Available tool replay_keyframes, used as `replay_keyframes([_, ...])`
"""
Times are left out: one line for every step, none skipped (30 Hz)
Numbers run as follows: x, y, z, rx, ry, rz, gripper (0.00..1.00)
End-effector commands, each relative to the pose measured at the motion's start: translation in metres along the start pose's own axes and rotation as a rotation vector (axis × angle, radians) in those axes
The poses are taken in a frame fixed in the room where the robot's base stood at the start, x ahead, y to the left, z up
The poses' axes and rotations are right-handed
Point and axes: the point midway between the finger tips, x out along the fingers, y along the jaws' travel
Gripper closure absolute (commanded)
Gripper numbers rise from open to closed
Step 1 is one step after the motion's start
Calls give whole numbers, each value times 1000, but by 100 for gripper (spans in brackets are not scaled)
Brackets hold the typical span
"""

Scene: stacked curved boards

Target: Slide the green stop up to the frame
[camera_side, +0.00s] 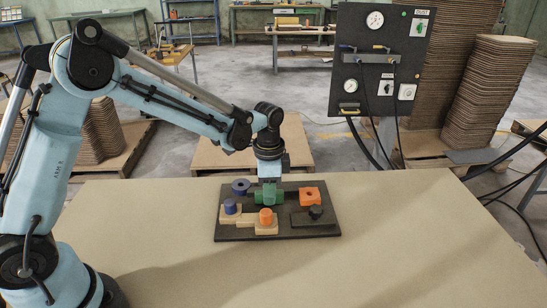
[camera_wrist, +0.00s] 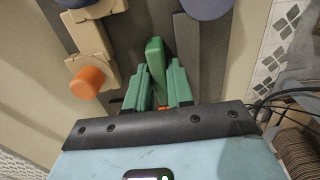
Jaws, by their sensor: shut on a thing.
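The green stop (camera_side: 268,197) is on the dark base plate (camera_side: 228,219), near its middle and far side. My gripper (camera_side: 268,184) points down over it and is shut on it. In the wrist view the green stop (camera_wrist: 155,58) stands up between the two ribbed green fingers of my gripper (camera_wrist: 160,86). The fingers hide its lower part. I cannot tell for certain which part is the frame, nor the gap between it and the stop.
An orange block (camera_side: 310,195) and a dark block with a knob (camera_side: 316,212) sit on the right of the plate. Tan pieces with a blue knob (camera_side: 230,206) and an orange knob (camera_side: 266,216) sit at the front left. The tabletop (camera_side: 400,235) around the plate is clear.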

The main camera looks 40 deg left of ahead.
Motion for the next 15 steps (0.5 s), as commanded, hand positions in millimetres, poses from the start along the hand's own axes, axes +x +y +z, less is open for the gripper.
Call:
replay_keyframes([0,-3,0,-2,1,-5,100])
replay_keyframes([0,-4,0,-3,1,-5,100])
replay_keyframes([0,-6,0,-3,1,-5,100])
replay_keyframes([0,-7,0,-3,1,-5,100])
replay_keyframes([0,-8,0,-3,1,-5,100])
replay_keyframes([0,-10,0,-3,1,-5,100])
replay_keyframes([0,-12,0,-3,1,-5,100])
replay_keyframes([0,-13,0,-3,1,-5,100])
replay_keyframes([0,-15,0,-3,1,-5,100])
replay_keyframes([0,-16,0,-3,1,-5,100])
replay_keyframes([0,-16,0,-3,1,-5,100])
replay_keyframes([0,-17,0,-3,1,-5,100])
replay_keyframes([0,-17,0,-3,1,-5,100])
replay_keyframes([0,-17,0,-3,1,-5,100])
replay_keyframes([0,-17,0,-2,1,-5,100])
